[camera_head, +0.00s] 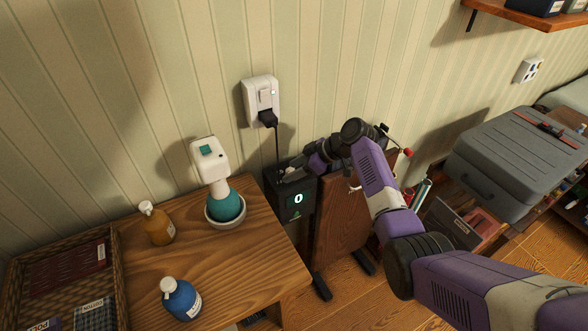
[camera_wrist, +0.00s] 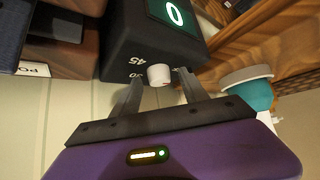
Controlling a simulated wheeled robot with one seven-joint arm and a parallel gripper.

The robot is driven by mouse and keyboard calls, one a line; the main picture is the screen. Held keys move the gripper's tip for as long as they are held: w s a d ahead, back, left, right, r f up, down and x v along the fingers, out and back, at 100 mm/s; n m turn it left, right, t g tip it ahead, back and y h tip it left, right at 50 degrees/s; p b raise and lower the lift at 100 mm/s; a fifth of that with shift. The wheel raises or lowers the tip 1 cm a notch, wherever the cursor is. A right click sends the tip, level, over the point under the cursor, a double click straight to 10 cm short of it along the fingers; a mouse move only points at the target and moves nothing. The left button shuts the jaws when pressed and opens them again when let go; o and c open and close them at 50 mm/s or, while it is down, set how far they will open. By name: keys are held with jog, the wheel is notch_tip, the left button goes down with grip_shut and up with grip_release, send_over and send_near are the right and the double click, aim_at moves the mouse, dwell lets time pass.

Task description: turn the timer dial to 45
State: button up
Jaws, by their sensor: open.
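The timer is a black box (camera_head: 290,205) standing against the wall beside the wooden table, with a lit green-white "0" on its front. In the wrist view the timer (camera_wrist: 140,35) is close up, with its display at the top and a short white dial (camera_wrist: 159,74) on the adjoining face. The marks "45" and "30" show near the dial; its pointer cannot be made out. My gripper (camera_wrist: 158,80) is open, with one finger on each side of the dial; I cannot tell whether they touch it. In the head view my gripper (camera_head: 288,175) is at the timer's top.
A wall outlet (camera_head: 262,95) with a plug and cord is above the timer. A white-and-teal device (camera_head: 210,170), an amber bottle (camera_head: 157,224) and a blue bottle (camera_head: 180,298) stand on the table. A brown panel (camera_head: 343,225) and grey suitcase (camera_head: 520,150) are to the right.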

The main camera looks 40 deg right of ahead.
grip_shut()
